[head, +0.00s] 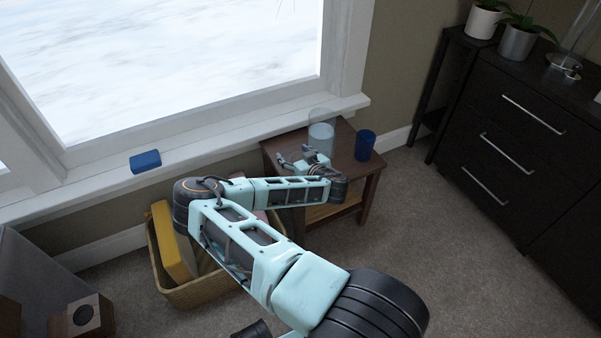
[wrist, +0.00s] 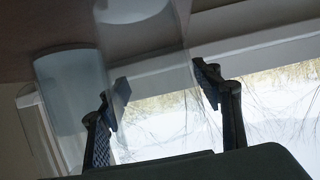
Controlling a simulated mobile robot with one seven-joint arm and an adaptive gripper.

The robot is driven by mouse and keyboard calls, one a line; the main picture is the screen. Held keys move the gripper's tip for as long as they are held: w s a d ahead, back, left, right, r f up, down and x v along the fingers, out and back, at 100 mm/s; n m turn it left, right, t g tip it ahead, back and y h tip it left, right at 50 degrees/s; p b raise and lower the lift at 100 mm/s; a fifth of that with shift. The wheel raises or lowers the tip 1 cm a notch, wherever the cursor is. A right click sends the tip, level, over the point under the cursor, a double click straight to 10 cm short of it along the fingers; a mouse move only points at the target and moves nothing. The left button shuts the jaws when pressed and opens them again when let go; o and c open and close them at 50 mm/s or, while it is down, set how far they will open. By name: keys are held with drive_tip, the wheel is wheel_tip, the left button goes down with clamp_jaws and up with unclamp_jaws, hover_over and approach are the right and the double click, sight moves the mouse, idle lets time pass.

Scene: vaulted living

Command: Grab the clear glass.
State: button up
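My gripper (head: 296,160) is low over the table's left side, close to the glass. In the wrist view my gripper (wrist: 163,85) is open, its two fingers apart and the glass roughly between or just beyond their tips. I cannot tell whether they touch it.
A dark blue cup (head: 365,145) stands right of the glass on the side table (head: 351,178). A pale cylinder (wrist: 65,90) beside the glass in the wrist view is unclear. A window sill (head: 225,138) with a blue block (head: 145,161) lies behind. A basket (head: 190,292) sits below my arm.

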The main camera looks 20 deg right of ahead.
clamp_jaws()
idle(0.3)
